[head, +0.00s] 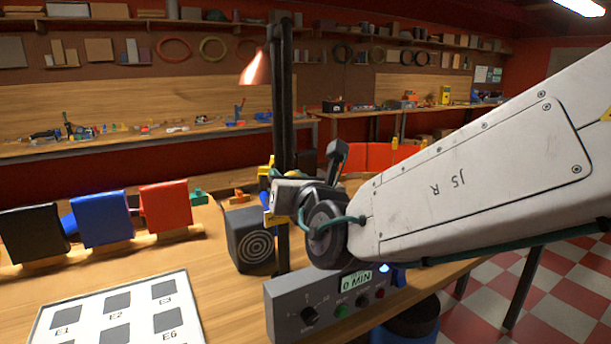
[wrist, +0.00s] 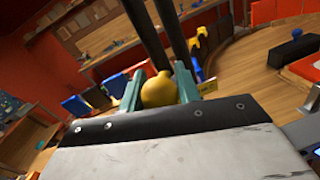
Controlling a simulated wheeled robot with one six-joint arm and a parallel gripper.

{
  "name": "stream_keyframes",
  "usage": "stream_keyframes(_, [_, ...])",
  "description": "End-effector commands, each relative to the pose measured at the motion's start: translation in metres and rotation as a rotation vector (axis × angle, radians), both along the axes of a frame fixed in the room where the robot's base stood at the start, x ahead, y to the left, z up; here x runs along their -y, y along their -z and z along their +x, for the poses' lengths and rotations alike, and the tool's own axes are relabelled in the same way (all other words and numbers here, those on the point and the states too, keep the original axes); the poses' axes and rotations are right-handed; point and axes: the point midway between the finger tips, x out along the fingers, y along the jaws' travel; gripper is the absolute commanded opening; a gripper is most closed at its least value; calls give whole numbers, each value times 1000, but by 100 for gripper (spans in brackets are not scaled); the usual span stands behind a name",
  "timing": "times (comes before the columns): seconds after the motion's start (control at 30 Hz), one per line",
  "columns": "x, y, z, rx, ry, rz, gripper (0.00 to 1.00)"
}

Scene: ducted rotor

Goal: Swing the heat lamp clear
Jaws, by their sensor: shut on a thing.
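The heat lamp, with a copper-coloured shade (head: 256,68), hangs high on the left side of dark upright posts (head: 281,110) in the head view. Two dark posts also rise in the wrist view (wrist: 146,35). My gripper (wrist: 158,88) has its teal fingers closed on either side of a round yellow knob (wrist: 160,90), in front of the posts. In the head view my gripper (head: 270,190) is at the posts, well below the shade, and my wrist partly hides it. How the knob joins the lamp is hidden.
A dark box with concentric rings (head: 252,241) stands below my gripper. A grey control box (head: 330,302) reading 0 MIN is in front. Black, blue and red panels (head: 165,205) stand left, behind a marked white card (head: 115,318). A bench (head: 150,145) runs behind.

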Motion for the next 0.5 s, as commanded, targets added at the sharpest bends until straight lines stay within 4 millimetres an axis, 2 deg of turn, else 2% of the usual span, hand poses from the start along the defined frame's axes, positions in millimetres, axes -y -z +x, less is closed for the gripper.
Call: stream_keyframes(0.5, [-5, -1, -3, 2, -39, 1, 0])
